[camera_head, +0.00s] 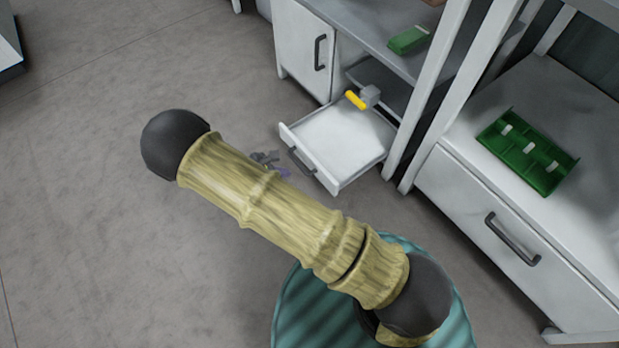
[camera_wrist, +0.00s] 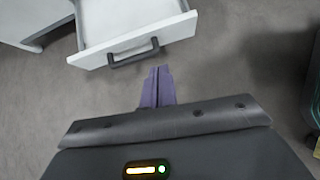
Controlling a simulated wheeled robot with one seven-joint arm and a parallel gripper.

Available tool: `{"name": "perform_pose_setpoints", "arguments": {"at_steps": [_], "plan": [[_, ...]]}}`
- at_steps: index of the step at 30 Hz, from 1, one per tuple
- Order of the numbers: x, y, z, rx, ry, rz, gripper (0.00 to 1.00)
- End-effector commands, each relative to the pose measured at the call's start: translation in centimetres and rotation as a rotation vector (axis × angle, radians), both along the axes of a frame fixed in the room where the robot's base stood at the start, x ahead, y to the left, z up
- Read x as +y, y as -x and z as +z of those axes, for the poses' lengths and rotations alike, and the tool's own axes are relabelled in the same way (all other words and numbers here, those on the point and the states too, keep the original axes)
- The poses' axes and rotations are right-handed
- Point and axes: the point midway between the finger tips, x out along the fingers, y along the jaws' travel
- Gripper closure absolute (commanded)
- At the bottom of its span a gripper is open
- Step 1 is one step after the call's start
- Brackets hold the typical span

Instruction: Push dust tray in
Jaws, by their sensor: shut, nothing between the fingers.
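The dust tray (camera_head: 335,147) is a white drawer-like tray with a dark bar handle. It stands pulled out of the low cabinet, near the floor. In the wrist view the tray's front (camera_wrist: 133,42) is at the top, with its handle (camera_wrist: 133,53) facing me. My gripper (camera_wrist: 158,72) has purple-grey fingers, shut together and empty. Its tips are a short way in front of the handle, a little to its right, and look apart from it. In the head view my gripper (camera_head: 268,160) is partly hidden behind my arm, beside the tray's front.
A hammer-like tool with a yellow handle (camera_head: 356,100) lies at the tray's back. A cabinet door with a handle (camera_head: 320,52) is left of the opening. A green box (camera_head: 409,39) lies on the shelf above. A green divided tray (camera_head: 527,152) sits on the right cabinet. Floor at left is clear.

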Motion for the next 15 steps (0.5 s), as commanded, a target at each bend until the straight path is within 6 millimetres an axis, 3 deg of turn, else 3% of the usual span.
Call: {"name": "perform_pose_setpoints", "arguments": {"at_steps": [1, 3, 15], "plan": [[0.52, 0.00, -1.76, 0.001, 0.025, 0.041, 1.00], [0.89, -0.04, -2.29, 0.003, 0.045, 0.073, 1.00], [0.87, -0.13, -2.33, 0.005, 0.050, 0.082, 1.00]]}}
